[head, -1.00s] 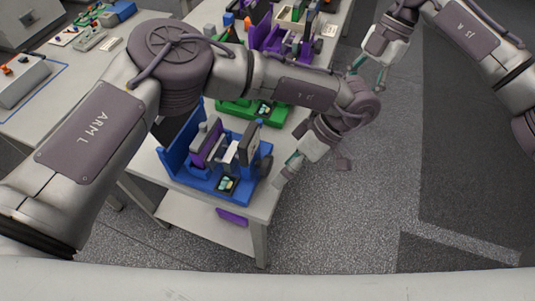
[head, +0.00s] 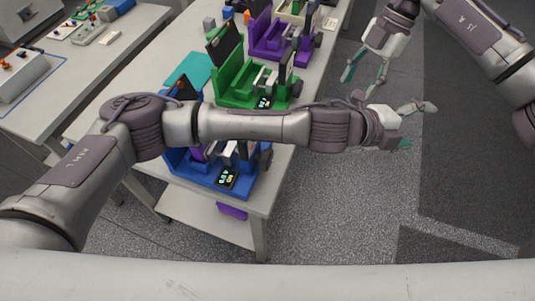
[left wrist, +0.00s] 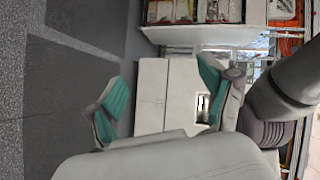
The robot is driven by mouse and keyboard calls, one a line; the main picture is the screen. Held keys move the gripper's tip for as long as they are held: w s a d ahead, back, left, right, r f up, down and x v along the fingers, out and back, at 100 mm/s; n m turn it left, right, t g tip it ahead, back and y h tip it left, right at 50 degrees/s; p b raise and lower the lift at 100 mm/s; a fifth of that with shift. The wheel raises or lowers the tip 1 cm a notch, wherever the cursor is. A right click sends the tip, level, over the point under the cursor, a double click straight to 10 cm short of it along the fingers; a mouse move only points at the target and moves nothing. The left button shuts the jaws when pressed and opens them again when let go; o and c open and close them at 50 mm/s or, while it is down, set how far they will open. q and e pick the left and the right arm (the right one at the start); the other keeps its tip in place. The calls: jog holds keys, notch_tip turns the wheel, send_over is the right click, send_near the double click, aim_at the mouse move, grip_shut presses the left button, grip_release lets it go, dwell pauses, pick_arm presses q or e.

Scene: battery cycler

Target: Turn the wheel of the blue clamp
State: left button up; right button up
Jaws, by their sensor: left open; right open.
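The blue clamp (head: 205,180) stands at the near end of the table, with a small lit display (head: 228,177) on its front. Its dark wheel (head: 267,158) is on its right side, close to the table's edge. My left forearm crosses over the clamp and hides its upper part. My left gripper (head: 413,124) is open and empty over the floor, well to the right of the wheel. Its spread green-padded fingers show in the left wrist view (left wrist: 160,100). My right gripper (head: 361,77) is open and empty, above and left of the left gripper.
A green clamp (head: 235,95) and a purple clamp (head: 270,45) stand farther back on the same table (head: 150,75). A teal sheet (head: 188,70) lies on its left part. Another table with small devices is at the left. Floor at the right is clear.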

pick_arm(q)
jog(key=w+a+f+n+t+y, duration=0.1)
jog(key=w+a+f+n+y, duration=0.2)
jog(key=a+f+n+y, duration=0.15)
notch_tip(320, 180, up, 2)
jog(key=n+g+y, duration=0.4)
jog(key=g+y, duration=0.1)
jog(key=y, duration=0.5)
send_over(268, 154)
notch_tip(268, 154, down, 12)
jog(key=shift+r, duration=0.25)
jog(key=shift+c, duration=0.2)
jog(key=c, duration=1.1)
